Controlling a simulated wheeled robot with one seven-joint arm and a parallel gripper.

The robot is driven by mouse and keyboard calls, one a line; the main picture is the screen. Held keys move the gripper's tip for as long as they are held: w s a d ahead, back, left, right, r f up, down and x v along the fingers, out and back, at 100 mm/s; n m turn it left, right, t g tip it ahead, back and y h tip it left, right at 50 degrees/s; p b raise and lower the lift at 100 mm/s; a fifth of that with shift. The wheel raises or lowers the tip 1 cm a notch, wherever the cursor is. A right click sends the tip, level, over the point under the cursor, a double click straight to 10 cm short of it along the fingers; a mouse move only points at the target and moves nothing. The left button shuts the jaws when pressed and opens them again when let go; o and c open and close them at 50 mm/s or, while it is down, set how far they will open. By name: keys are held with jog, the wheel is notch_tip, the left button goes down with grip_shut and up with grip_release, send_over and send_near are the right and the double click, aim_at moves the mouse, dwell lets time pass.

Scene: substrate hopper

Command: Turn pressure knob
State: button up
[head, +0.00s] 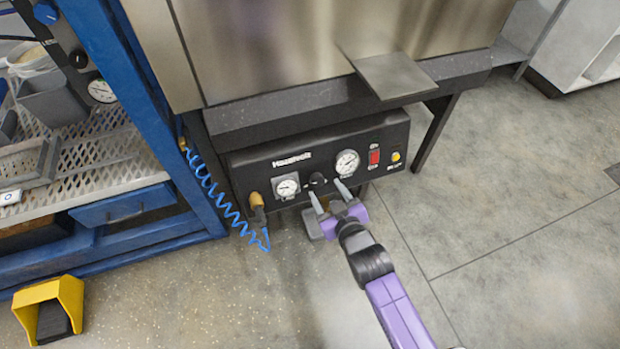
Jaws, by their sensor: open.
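A black control panel (255,162) is fixed low under the metal hopper. A small black knob (318,180) sits on it between two round white gauges, the left gauge (287,187) and the right gauge (347,163). My gripper (328,192) is open, with its two grey fingers pointing at the panel. The fingertips are just below and to the right of the knob, one on the left and one on the right. I cannot tell whether they touch the panel. Nothing is between the fingers that I can see.
A red switch (374,157) and a yellow button (396,157) are on the panel's right. A brass fitting (256,200) and coiled blue hose (221,205) are at its left. A blue rack (140,110) stands left, a yellow foot pedal (50,296) lower left. Floor at right is clear.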

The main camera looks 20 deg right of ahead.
aim_at(318, 182)
jog(key=shift+g, duration=0.3)
jog(key=b+x, duration=0.1)
jog(key=x, duration=0.1)
jog(key=f+b+x, duration=0.1)
jog(key=x, duration=0.2)
jog(key=b+x, duration=0.1)
jog(key=x, duration=0.1)
jog(key=shift+d+f, duration=0.1)
jog(key=shift+f, duration=0.3)
grip_shut()
